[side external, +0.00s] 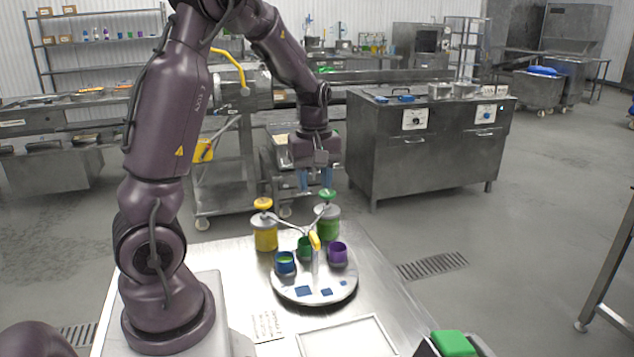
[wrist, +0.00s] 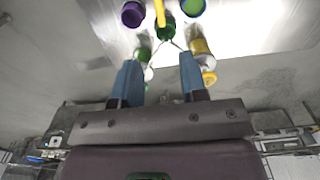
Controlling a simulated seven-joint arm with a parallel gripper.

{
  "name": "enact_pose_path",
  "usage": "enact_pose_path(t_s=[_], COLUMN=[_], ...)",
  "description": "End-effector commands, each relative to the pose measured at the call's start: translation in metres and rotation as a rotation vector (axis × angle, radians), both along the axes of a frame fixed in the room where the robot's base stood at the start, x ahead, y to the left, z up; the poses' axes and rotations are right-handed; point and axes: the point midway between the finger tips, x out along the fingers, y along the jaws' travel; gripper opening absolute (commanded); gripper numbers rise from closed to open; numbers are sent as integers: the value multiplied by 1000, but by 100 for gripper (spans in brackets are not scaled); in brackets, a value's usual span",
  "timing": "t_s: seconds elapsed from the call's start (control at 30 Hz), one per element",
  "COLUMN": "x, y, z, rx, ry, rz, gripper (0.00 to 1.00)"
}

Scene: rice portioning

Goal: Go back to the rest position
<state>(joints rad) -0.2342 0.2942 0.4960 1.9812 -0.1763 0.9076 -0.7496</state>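My gripper (side external: 315,190) hangs fingers-down above the far edge of the steel table (side external: 235,262), over the dispensers. Its two blue fingers are apart with nothing held between them, as the wrist view (wrist: 159,63) also shows. Below it stand a yellow dispenser (side external: 265,237) and a green dispenser (side external: 328,223) with spouts reaching over a round white tray (side external: 320,297). On this tray stand a blue cup (side external: 285,265), a dark green cup (side external: 304,249) and a purple cup (side external: 337,254). A yellow-topped post (side external: 315,242) rises at its middle.
A pale flat plate (side external: 345,340) lies at the table's front, with a label card (side external: 266,325) beside it. A green block (side external: 454,343) is at the lower right. A steel cabinet (side external: 430,150) stands behind right and a trolley (side external: 225,170) behind left.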

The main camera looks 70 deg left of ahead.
Motion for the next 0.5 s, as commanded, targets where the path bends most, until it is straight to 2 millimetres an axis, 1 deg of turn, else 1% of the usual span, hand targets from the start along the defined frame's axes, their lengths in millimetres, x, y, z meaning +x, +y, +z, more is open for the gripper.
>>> enact_pose_path(t_s=[0.17, 0.27, 0.3, 0.37, 0.4, 0.5], x=[0, -1, -4, -9, -11, -13], y=[0, 0, -2, -13, -25, -56], z=[0, -1, -4, -7, -3, 12], rx=[0, 0, -5, -22, -30, -33], ry=[0, 3, 14, 26, 15, -29], rz=[-10, -68, -113, -215, -310, -521], gripper=[39, 39, 39, 39, 39, 39])
